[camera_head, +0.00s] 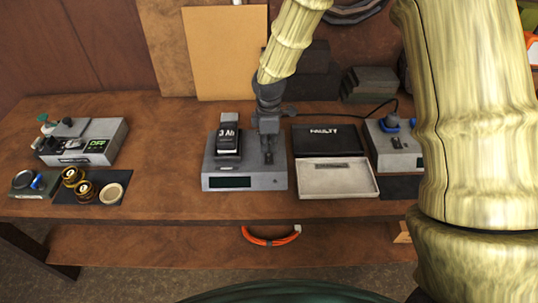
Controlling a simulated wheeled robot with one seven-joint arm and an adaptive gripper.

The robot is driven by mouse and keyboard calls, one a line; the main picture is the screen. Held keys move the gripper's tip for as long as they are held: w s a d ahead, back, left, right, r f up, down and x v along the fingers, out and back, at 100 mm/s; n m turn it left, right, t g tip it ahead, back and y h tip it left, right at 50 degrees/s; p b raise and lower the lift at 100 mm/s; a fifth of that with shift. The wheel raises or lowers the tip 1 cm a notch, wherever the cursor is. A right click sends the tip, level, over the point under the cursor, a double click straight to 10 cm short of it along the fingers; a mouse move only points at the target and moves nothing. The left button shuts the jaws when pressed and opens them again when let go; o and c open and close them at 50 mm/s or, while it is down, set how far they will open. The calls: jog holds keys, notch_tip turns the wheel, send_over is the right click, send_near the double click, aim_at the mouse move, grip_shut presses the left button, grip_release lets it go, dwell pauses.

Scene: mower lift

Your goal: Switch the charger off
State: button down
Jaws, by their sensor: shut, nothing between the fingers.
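A grey charger-like unit (217,170) stands mid-bench with a dark, blank display (230,183) on its front. A black battery pack (228,138) marked "3 Ah" stands upright on its left half. My gripper (268,159) points down over the right half of this unit, its fingers shut and empty. The fingers hide part of the unit's top, and I cannot tell whether they touch it. No switch on it can be made out.
Right of it are a black "FAULTY" panel (322,140), an open pale tray (338,184) and a grey box with a blue knob (391,124). A grey device with a green display (96,146) and gold-coloured round parts (73,176) stand left. A cable (345,115) runs behind.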

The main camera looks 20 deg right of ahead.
aim_at(269, 155)
jog(key=shift+r+p, duration=1.8)
jog(key=shift+r, duration=0.65)
